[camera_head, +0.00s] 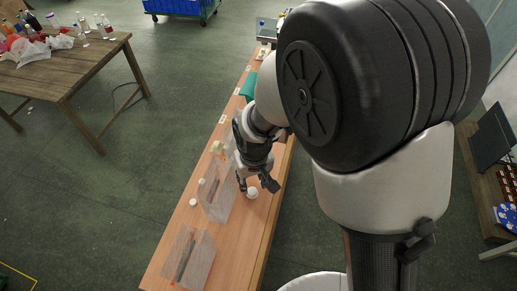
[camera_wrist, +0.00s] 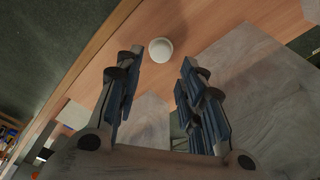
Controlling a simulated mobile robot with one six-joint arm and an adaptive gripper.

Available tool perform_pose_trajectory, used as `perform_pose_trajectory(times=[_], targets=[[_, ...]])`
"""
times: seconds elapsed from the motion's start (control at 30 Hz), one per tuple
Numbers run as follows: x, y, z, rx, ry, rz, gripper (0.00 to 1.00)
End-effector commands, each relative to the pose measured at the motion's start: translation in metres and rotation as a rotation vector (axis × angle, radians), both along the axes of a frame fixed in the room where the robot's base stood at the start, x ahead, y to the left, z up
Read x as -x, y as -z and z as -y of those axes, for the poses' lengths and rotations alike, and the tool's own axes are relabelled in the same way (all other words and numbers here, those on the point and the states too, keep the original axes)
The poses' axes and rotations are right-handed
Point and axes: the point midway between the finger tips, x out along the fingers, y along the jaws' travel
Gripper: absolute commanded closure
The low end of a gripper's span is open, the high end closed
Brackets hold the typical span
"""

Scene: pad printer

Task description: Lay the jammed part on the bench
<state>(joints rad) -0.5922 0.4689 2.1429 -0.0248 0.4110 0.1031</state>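My gripper (camera_head: 257,185) is open and empty above the wooden bench (camera_head: 240,250); its fingers (camera_wrist: 157,80) show spread apart in the wrist view. A small round white part (camera_head: 252,193) sits on the bench just below the gripper. In the wrist view the white part (camera_wrist: 160,50) lies beyond the fingertips, on bare wood, apart from both fingers. I cannot tell for sure that it is the jammed part.
Grey translucent panels (camera_head: 188,257) and a second panelled box (camera_head: 217,199) stand on the bench. Small white pieces (camera_head: 193,202) lie on its left side. A green item (camera_head: 248,87) is farther back. A separate table (camera_head: 75,60) holds bottles at the upper left.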

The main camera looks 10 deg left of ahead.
Motion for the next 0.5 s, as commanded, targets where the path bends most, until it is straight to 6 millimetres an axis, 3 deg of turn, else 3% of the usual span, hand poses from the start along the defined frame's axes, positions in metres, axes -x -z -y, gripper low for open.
perform_pose_trajectory(times=[0.27, 0.5], targets=[[-0.002, 0.021, -0.001, 0.000, 0.000, -0.001, 0.64], [-0.004, 0.054, -0.003, 0.002, 0.000, -0.003, 0.64]])
